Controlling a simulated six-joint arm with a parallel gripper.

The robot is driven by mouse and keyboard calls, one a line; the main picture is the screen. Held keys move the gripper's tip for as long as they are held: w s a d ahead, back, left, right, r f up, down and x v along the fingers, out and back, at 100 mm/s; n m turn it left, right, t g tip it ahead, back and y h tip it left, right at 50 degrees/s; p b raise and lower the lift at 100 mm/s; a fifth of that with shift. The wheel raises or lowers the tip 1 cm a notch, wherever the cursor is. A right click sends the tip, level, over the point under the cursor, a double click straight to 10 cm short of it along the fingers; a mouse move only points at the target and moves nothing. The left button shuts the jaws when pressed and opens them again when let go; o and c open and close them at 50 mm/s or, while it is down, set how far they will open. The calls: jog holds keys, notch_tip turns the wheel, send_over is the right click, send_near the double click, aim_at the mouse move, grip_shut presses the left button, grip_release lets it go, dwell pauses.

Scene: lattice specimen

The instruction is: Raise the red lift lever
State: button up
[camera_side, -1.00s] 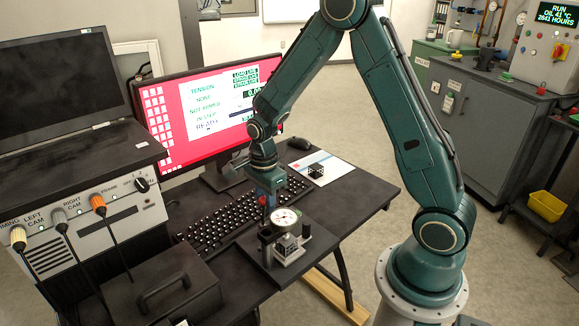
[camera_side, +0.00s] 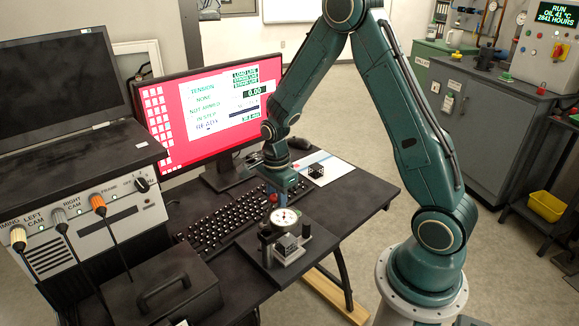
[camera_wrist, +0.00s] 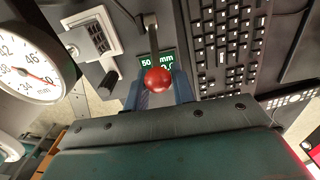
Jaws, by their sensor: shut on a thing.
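The red ball knob of the lift lever (camera_wrist: 158,80) sits between the blue fingers of my gripper (camera_wrist: 158,92), which is shut on it. The lever's dark arm runs up the wrist view from the ball. In the side view the red knob (camera_side: 273,198) shows small and partly covered under my gripper (camera_side: 272,194), just behind the dial gauge. The round white dial gauge (camera_side: 285,216) stands on its small stand, and it fills the left of the wrist view (camera_wrist: 30,62).
A black keyboard (camera_side: 228,222) lies close left of the gauge stand. A monitor (camera_side: 160,150) stands behind. A small dark lattice cube (camera_side: 316,171) sits on a white sheet to the right. A black case (camera_side: 165,290) is at front left.

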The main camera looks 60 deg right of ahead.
jog(key=o, duration=0.7)
jog(key=shift+o, duration=0.2)
jog(key=shift+r, duration=0.1)
jog(key=shift+r, duration=2.7)
